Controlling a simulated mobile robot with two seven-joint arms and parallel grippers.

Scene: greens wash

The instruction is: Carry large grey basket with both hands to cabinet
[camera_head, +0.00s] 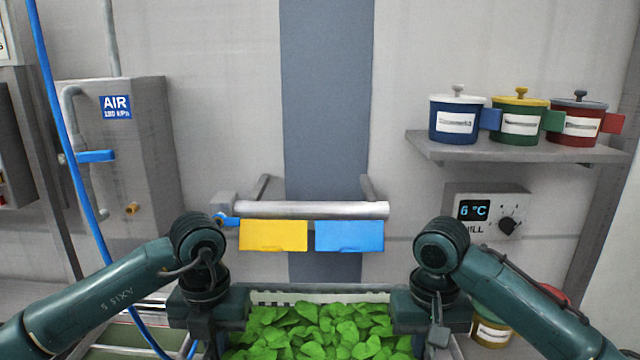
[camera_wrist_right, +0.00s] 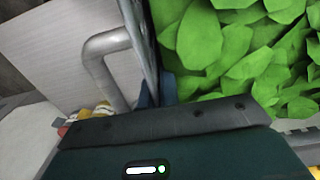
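The large grey basket (camera_head: 320,297) is low in the middle of the head view, filled with green leaves (camera_head: 315,330). Only its far rim and contents show clearly. My left gripper (camera_head: 207,325) is at its left side and my right gripper (camera_head: 432,325) at its right side. In the right wrist view the leaves (camera_wrist_right: 225,45) fill the right part, beside a thin basket wall and a bent grey bar (camera_wrist_right: 97,58). The gripper body hides the fingertips there, so I cannot tell whether either gripper is shut on the basket. I cannot identify a cabinet with certainty.
A wall rail (camera_head: 310,209) with a yellow card (camera_head: 273,235) and a blue card (camera_head: 349,236) is ahead. Lidded pots stand on a shelf (camera_head: 530,151) at right, above a chill control box (camera_head: 487,213). A blue hose (camera_head: 62,120) hangs at left by the AIR box (camera_head: 135,190).

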